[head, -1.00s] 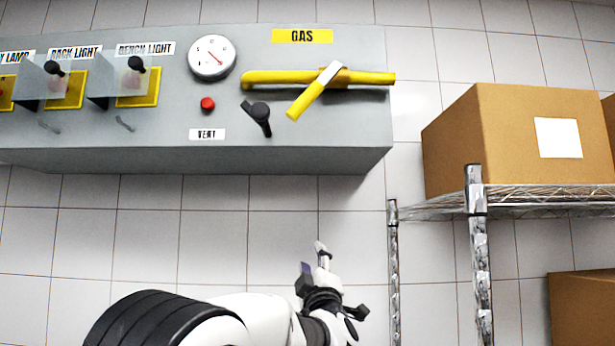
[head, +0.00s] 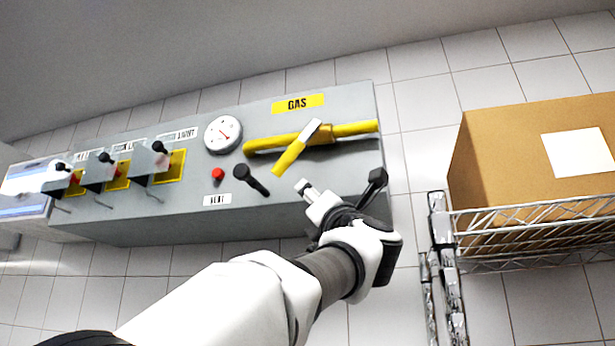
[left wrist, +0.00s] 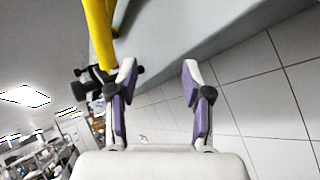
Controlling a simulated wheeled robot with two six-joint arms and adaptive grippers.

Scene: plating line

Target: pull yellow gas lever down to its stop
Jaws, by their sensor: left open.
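The yellow gas lever (head: 289,157) has a white upper section and slants down to the left from the yellow pipe (head: 355,129), under the GAS label (head: 298,104). In the left wrist view a yellow bar (left wrist: 98,32), seemingly the lever, runs down from the top left, outside the fingers. My left gripper (head: 305,186) is just below and right of the lever's lower end in the head view. In the left wrist view my left gripper (left wrist: 158,72) is open with nothing between its fingers. I cannot tell whether a finger touches the lever. My right gripper is out of view.
A black handle (head: 251,180) above the VENT label, a red button (head: 218,174) and a round gauge (head: 223,134) sit left of the lever. Covered switches (head: 162,163) are farther left. A wire shelf (head: 540,225) with a cardboard box (head: 505,150) stands at right.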

